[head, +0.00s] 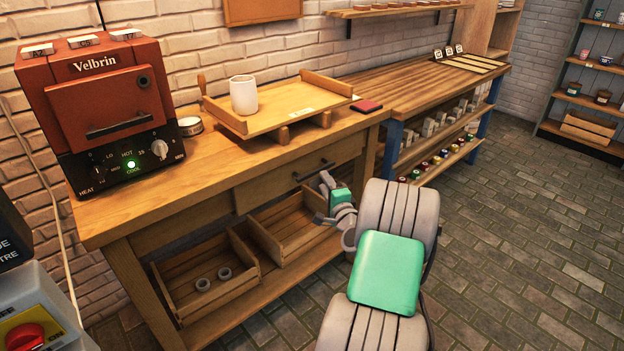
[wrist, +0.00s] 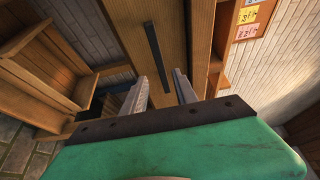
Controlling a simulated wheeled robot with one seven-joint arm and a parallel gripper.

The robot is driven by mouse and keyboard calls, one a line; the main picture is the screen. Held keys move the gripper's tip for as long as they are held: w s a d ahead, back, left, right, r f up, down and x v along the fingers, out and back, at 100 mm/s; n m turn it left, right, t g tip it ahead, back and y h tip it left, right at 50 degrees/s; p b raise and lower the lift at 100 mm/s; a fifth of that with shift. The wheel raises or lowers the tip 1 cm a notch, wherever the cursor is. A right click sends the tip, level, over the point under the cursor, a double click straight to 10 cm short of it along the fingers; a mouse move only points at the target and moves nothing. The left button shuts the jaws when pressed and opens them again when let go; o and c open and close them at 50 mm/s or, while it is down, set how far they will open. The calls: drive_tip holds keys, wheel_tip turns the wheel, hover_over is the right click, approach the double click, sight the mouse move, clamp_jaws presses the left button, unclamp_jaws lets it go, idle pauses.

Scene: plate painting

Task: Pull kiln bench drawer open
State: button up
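The kiln bench drawer (head: 262,190) is a wooden front under the bench top (head: 215,160). It looks shut, flush with the bench frame. Its dark bar handle (head: 313,170) runs along the front, and in the wrist view the handle (wrist: 155,50) stands out from the wood. My gripper (head: 324,190) is in front of the drawer near the handle's right end. In the wrist view my gripper (wrist: 161,84) has its two grey fingers apart with nothing held. One end of the bar appears between the fingertips; I cannot tell whether they reach around it.
A red kiln (head: 110,100) stands on the bench's left. A wooden tray (head: 270,118) with a white cup (head: 243,95) is behind the drawer. Open crates (head: 205,285) sit on the low shelf beneath. A blue-legged bench (head: 440,75) adjoins on the right. Brick floor lies clear at right.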

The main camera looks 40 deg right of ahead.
sight(317, 173)
drive_tip(key=x, duration=0.7)
drive_tip(key=shift+w+a+r, duration=0.15)
drive_tip(key=shift+a, duration=0.15)
clamp_jaws()
idle(0.9)
